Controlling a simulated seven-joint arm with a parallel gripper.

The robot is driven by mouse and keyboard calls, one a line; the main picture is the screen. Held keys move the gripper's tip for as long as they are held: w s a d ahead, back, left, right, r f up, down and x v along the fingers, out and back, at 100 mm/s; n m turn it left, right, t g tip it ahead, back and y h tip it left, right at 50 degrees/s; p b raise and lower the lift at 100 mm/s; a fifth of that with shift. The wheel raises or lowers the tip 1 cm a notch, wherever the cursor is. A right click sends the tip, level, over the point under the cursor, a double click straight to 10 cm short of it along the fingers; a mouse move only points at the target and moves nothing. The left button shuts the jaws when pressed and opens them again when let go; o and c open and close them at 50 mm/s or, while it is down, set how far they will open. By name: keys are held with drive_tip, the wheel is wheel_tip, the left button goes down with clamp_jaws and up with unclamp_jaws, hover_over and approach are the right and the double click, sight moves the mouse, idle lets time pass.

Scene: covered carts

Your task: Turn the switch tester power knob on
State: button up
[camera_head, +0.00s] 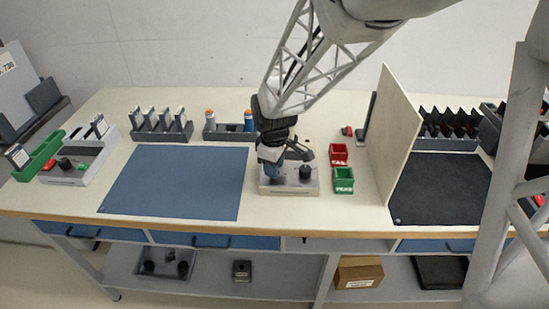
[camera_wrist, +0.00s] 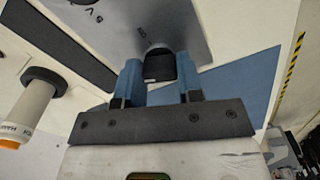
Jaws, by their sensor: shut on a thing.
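The switch tester (camera_head: 290,189) is a small light grey box on the bench, just right of the blue mat. My gripper (camera_head: 271,169) reaches down over its left part. A dark round knob (camera_head: 305,172) stands clear on the tester's right part. In the wrist view the tester's grey top (camera_wrist: 185,20) carries small printed marks. My gripper's blue fingers (camera_wrist: 159,84) are closed around a black knob (camera_wrist: 159,64) on it. In the head view my gripper hides this knob. I cannot read which way it points.
A blue mat (camera_head: 175,182) lies left of the tester. A red bin (camera_head: 338,154) and a green bin (camera_head: 344,181) stand close on its right. An upright pale board (camera_head: 393,130) stands beyond them, beside a black mat (camera_head: 440,190). Racks line the back.

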drive_tip(key=m, duration=0.7)
drive_tip(key=shift+r, duration=0.1)
drive_tip(key=m, duration=0.7)
idle(0.4)
drive_tip(key=o, duration=0.9)
drive_tip(key=shift+o, duration=0.2)
drive_tip(key=shift+r, duration=3.85)
